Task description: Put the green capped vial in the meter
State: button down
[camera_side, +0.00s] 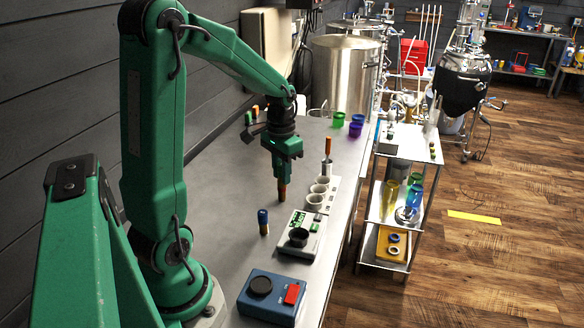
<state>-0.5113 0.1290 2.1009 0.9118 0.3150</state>
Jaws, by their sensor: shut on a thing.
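My gripper (283,184) points straight down above the grey bench. It is shut on a slim vial; the vial's reddish-brown lower part (282,195) shows below the green fingers. The fingers hide its top, so I cannot tell its cap colour. The meter (311,242) is a pale box with a green display and a dark round well (298,237). It sits in front of my gripper, a little to the right, and the held vial is apart from it. A small green-topped item (248,118) stands far back near the wall, too small to make out.
A blue-capped vial (263,222) stands left of the meter. A blue box (268,297) with a black disc and red panel is in front. A pale block (332,187) with round cups and an orange-topped vial (328,155) stand right of my gripper. Green (339,119) and purple (355,130) cups are farther back.

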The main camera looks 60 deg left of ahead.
notch_tip(320, 180, up, 2)
send_over(304, 230)
jog(key=s+d+r, duration=0.1)
jog(key=s+d, duration=0.5)
jog(key=d, duration=0.5)
jog(key=shift+d, duration=0.4)
jog(key=shift+r, duration=0.1)
jog(key=w+a+f, duration=0.1)
jog(key=a+f, duration=0.1)
jog(key=a, duration=0.1)
jog(key=w+a+f, duration=0.1)
jog(key=a+f, duration=0.1)
jog(key=a, duration=0.2)
jog(key=w+a+f, duration=0.2)
jog(key=a+f, duration=0.1)
jog(key=a, duration=0.1)
jog(key=shift+f, duration=2)
